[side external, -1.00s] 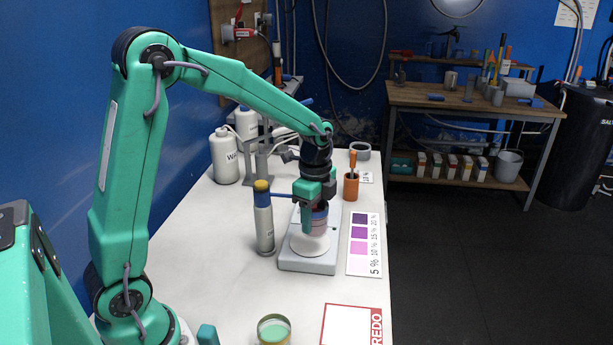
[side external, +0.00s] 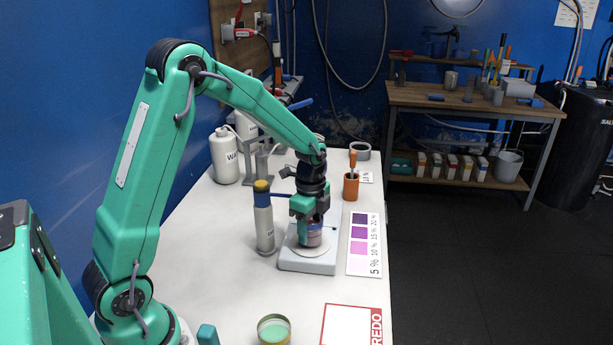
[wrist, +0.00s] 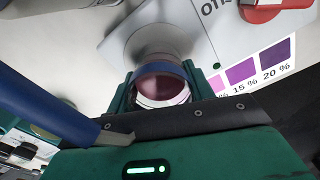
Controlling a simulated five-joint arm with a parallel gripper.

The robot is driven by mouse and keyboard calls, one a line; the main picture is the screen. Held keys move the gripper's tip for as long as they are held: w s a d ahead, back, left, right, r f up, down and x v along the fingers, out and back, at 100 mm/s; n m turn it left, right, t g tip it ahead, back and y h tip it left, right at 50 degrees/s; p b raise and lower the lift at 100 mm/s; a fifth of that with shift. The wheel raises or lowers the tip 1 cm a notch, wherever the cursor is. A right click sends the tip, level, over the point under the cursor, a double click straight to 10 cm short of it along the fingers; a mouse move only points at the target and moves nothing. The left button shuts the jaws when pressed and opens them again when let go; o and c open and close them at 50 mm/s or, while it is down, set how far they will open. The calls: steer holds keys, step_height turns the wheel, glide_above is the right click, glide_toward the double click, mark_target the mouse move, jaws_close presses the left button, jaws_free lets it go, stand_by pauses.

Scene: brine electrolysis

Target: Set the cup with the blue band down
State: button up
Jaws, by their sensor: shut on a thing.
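The cup with the blue band (side external: 314,238) holds a purple-pink liquid. It stands upright between the fingers of my gripper (side external: 310,226), which is shut on it. The cup is over the white round plate (side external: 311,253) of the grey stirrer (side external: 298,266), very low; I cannot tell whether its base touches. In the wrist view, the cup's blue band (wrist: 160,69) and pinkish contents show between the two green fingers of my gripper (wrist: 162,92). The fingers hide part of the cup's sides.
A bottle with a yellow and blue cap (side external: 263,220) stands close left of the stirrer. A purple colour chart (side external: 362,255) lies right of it, with an orange holder (side external: 351,187) behind. A cup of green liquid (side external: 273,331) and a REDO mat (side external: 350,327) are in front.

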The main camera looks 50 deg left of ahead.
steer(key=shift+f, duration=0.2)
steer(key=o, duration=1.1)
steer(key=shift+r, duration=0.1)
step_height(320, 180, up, 12)
stand_by(0.6)
steer(key=shift+r, duration=0.1)
